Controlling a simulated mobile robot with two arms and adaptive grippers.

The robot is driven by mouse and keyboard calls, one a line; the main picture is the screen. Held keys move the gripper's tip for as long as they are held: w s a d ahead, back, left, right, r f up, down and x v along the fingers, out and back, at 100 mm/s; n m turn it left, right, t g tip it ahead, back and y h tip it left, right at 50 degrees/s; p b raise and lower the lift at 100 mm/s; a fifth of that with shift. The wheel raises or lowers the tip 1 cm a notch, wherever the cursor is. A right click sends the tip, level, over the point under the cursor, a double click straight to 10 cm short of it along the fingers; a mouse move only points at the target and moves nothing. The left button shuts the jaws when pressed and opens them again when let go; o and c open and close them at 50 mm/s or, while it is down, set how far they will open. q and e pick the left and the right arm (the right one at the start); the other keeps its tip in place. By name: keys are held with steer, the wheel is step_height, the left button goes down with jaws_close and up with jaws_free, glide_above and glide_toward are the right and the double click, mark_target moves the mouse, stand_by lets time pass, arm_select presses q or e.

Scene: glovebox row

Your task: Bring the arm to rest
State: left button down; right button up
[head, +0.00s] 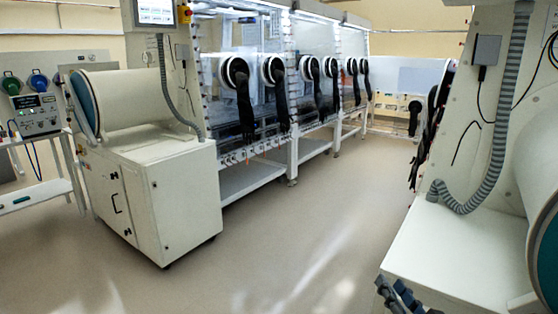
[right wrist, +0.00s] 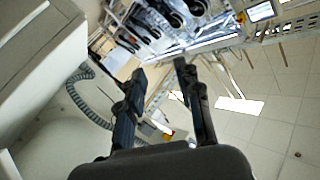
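My right gripper (head: 398,296) shows at the bottom edge of the head view, right of the middle, in front of the white cabinet on the right. Only its dark fingers show there; the rest is cut off by the frame. In the right wrist view the two fingers of the right gripper (right wrist: 159,70) stand apart with nothing between them. My left gripper is not in either view.
A white cabinet (head: 455,245) with a grey hose (head: 498,110) stands close on the right. Another cabinet (head: 165,195) with a white cylinder (head: 125,97) stands left. A glovebox row (head: 270,85) with black gloves runs behind. The floor (head: 290,235) between is clear.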

steer(key=s+a+f+n+g, duration=0.1)
steer(key=s+f+n+g, duration=0.1)
steer(key=s+f+g, duration=0.45)
steer(key=s+a+f+n+g, duration=0.15)
steer(key=s+f, duration=0.25)
steer(key=f, duration=0.6)
steer(key=s+f+n+g+h, duration=0.2)
steer(key=s+f+g, duration=0.45)
steer(key=s, duration=0.85)
steer(key=s+f+p, duration=0.1)
steer(key=s+f, duration=0.1)
steer(key=f, duration=1.3)
steer(key=s+f, duration=0.2)
steer(key=f, duration=1.3)
steer(key=s+d+f+g, duration=0.1)
steer(key=s+f, duration=0.5)
steer(key=s, duration=0.1)
steer(key=s+d+f+g+p, duration=0.1)
steer(key=s+d+f, duration=0.1)
steer(key=s+f, duration=0.4)
steer(key=shift+s+d, duration=0.25)
steer(key=shift+s, duration=0.8)
steer(key=shift+s+n, duration=0.1)
steer(key=shift+n, duration=0.15)
